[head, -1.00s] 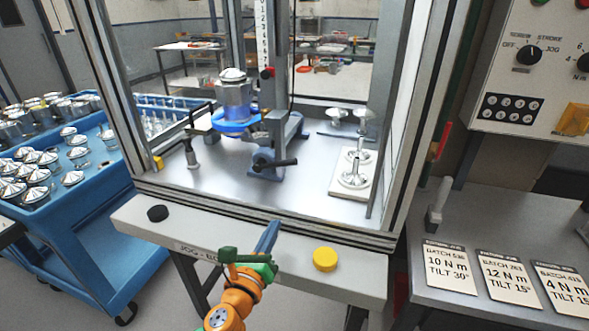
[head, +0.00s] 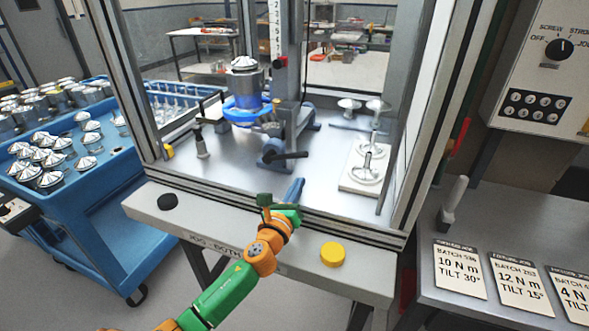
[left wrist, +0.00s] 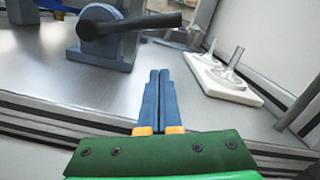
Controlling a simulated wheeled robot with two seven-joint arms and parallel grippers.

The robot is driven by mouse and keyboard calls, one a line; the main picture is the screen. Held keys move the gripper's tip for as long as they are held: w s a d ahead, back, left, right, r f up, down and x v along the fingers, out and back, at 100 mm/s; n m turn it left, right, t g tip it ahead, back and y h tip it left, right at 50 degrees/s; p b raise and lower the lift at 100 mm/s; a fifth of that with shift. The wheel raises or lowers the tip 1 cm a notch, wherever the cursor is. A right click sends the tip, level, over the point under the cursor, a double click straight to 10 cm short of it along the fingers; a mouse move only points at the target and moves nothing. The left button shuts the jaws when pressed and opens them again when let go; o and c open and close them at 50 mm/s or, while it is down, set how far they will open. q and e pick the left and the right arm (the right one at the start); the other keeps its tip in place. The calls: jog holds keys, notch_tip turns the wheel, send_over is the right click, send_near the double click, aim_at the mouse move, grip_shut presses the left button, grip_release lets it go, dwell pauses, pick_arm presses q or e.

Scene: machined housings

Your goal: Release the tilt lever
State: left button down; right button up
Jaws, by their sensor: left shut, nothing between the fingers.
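The tilt lever (head: 287,155) is a black handle on a blue-grey pivot block (head: 272,150) at the foot of the fixture inside the enclosure. In the left wrist view the lever (left wrist: 135,24) lies nearly level, pointing right from its block (left wrist: 103,42). My left gripper (head: 298,182) is at the front opening, just in front of and below the lever, apart from it. Its blue fingers (left wrist: 157,76) are together and empty. A metal housing (head: 244,82) sits upright in the blue ring holder (head: 247,110) above. My right gripper is not in view.
The enclosure's front sill and frame posts bound the opening. A white plate (head: 362,180) with metal parts lies right of the lever. A black button (head: 167,201) and a yellow button (head: 333,254) sit on the front ledge. A blue cart (head: 95,205) with housings stands left.

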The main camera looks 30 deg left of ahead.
aim_at(287, 155)
pick_arm(q)
jog(key=r+p, duration=0.1)
jog(key=w+a+r+p, duration=0.1)
jog(key=shift+w+r, duration=0.1)
jog(key=shift+r, duration=0.3)
jog(key=shift+a+r+p, duration=0.3)
jog(key=shift+r+p, duration=0.2)
jog(key=shift+f, duration=0.1)
jog(key=shift+r+n, duration=0.25)
jog(key=shift+n, duration=0.05)
jog(key=shift+r, duration=0.1)
